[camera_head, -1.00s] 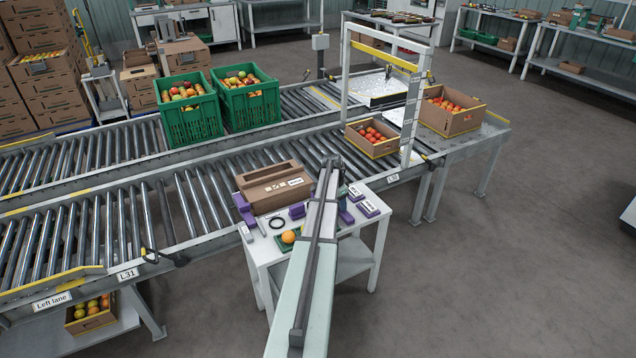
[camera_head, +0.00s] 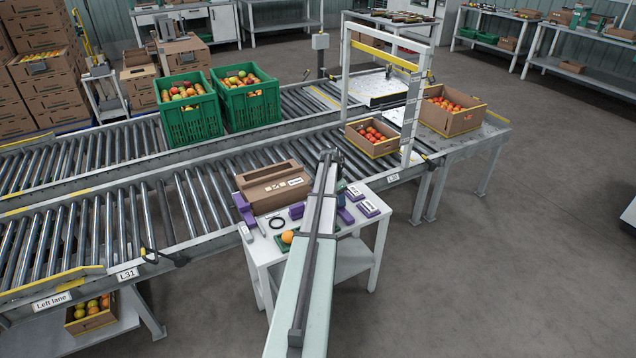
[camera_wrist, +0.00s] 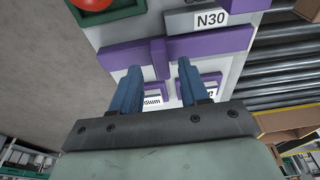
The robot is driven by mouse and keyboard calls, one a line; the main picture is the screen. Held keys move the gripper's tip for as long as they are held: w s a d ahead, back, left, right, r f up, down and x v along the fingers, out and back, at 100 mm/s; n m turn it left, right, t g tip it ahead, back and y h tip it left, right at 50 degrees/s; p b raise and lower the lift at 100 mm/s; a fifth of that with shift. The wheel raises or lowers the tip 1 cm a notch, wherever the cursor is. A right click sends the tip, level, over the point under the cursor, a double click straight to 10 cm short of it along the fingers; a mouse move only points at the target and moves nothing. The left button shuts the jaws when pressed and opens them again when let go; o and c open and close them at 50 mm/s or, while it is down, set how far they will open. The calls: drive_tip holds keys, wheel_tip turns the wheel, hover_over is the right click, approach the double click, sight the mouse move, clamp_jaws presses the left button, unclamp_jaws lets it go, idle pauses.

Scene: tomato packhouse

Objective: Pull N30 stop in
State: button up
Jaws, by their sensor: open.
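In the wrist view, the label N30 (camera_wrist: 210,19) sits on a grey block at the top, directly above a purple bar (camera_wrist: 215,45). A purple upright piece (camera_wrist: 158,56) crosses the bar near its middle. My gripper (camera_wrist: 157,68) is open and empty, its two blue fingers pointing toward the bar. The fingertips appear just below the bar in the picture, on either side of the upright piece's lower end; contact cannot be told. In the head view, my arm hides part of the white table (camera_head: 262,252), and the N30 lettering cannot be read.
Two purple-edged label holders (camera_wrist: 150,100) lie below the fingers. An orange-red fruit (camera_wrist: 91,3) lies on a green tray at the upper left. Rollers (camera_wrist: 285,65) run along the right.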

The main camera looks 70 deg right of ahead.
wheel_tip(320, 180, up, 7)
idle(0.8)
idle(0.5)
